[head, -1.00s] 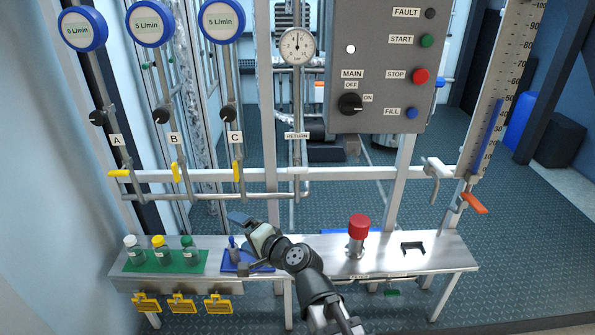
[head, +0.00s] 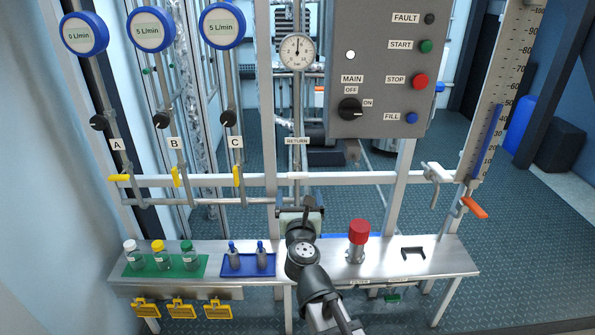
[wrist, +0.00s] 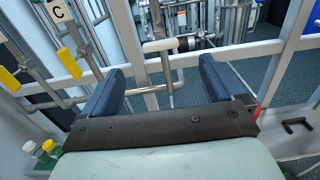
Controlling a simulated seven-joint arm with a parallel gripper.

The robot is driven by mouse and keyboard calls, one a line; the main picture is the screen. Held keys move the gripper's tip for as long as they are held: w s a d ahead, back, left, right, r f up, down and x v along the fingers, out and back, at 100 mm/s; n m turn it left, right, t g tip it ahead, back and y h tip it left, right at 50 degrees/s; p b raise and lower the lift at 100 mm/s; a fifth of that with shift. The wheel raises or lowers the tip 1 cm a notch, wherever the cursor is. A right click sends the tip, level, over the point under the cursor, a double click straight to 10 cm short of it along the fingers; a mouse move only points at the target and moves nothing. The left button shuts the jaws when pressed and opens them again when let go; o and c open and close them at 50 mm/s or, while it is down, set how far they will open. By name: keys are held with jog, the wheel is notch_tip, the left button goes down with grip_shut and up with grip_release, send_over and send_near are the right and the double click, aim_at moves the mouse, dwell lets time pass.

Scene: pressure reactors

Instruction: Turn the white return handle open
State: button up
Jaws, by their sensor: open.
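The white return handle (head: 298,175) lies crosswise on the return pipe, below the RETURN label (head: 297,141), at the height of the white rail. In the wrist view the white handle (wrist: 160,46) shows as a short, nearly level bar ahead of the gap between my fingers. My gripper (head: 300,207) is below the handle in the head view, over the back of the bench. In the wrist view my gripper (wrist: 160,75) is open with nothing between its blue fingers, apart from the handle.
A white rail (head: 350,178) runs behind the bench (head: 330,268). Yellow valve handles (head: 176,177) are to the left. Another white handle (head: 437,171) and an orange handle (head: 474,207) are to the right. A red-capped cylinder (head: 359,233) and a blue tray (head: 236,271) with two small bottles stand on the bench.

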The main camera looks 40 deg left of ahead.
aim_at(297, 171)
jog(key=x, duration=1.3)
jog(key=shift+w+a, duration=0.2)
jog(key=shift+a, duration=0.05)
jog(key=c, duration=1)
jog(key=n, duration=0.5)
jog(key=shift+s+a+f+n, duration=0.1)
jog(key=shift+n, duration=2.5)
